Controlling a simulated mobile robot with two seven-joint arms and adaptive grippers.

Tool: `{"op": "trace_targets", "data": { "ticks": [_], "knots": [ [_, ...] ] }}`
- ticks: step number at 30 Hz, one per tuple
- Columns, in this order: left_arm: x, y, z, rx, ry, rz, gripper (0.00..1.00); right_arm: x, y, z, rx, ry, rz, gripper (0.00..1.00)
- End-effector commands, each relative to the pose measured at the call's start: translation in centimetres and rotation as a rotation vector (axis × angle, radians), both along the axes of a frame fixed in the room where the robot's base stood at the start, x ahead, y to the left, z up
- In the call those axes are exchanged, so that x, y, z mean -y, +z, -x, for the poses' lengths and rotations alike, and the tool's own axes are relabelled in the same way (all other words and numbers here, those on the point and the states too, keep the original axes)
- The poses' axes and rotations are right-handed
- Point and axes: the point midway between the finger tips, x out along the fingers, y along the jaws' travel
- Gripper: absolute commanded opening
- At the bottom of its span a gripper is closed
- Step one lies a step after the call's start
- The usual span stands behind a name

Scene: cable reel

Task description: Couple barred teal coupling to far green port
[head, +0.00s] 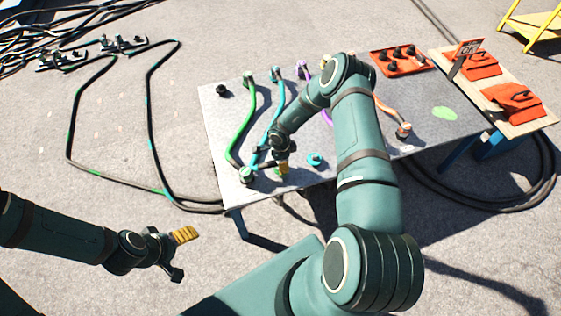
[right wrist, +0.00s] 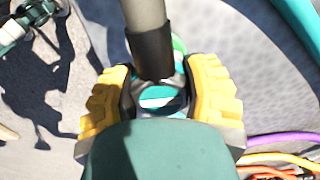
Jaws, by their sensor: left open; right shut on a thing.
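My right gripper (head: 283,167) is low over the near edge of the grey table. In the right wrist view its yellow fingers (right wrist: 160,100) are closed around a teal coupling with a white bar (right wrist: 158,97), below a dark-collared grey tube. In the head view, the arm and gripper largely hide that coupling. A teal hose (head: 268,125) runs down towards the gripper. A green hose (head: 243,125) runs from a fitting at the table's far edge (head: 248,77) to a green-marked end (head: 246,175) near the front. I cannot tell which fitting is the far green port. My left gripper (head: 178,254) is open and empty, off the table.
A teal round piece (head: 315,160) sits on the table right of my right gripper. Purple and orange hoses (head: 385,105) lie beyond my right arm. A red tray (head: 402,61) holds dark parts. Black cables (head: 150,130) cross the ground at left.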

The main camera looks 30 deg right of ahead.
Motion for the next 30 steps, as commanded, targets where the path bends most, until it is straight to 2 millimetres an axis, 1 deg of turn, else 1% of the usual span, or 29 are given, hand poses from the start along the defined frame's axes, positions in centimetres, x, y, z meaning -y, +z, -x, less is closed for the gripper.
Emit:
{"op": "trace_targets", "data": {
  "ticks": [14,30],
  "knots": [
    [0.01,0.01,0.01,0.0,0.0,0.0,0.83,-0.05,0.04,-0.03,0.001,0.0,0.0,0.05],
    [0.0,-0.16,0.02,0.0,0.0,0.0,0.83,-0.01,-0.87,-0.06,0.002,0.0,0.0,0.05]
  ]
}}
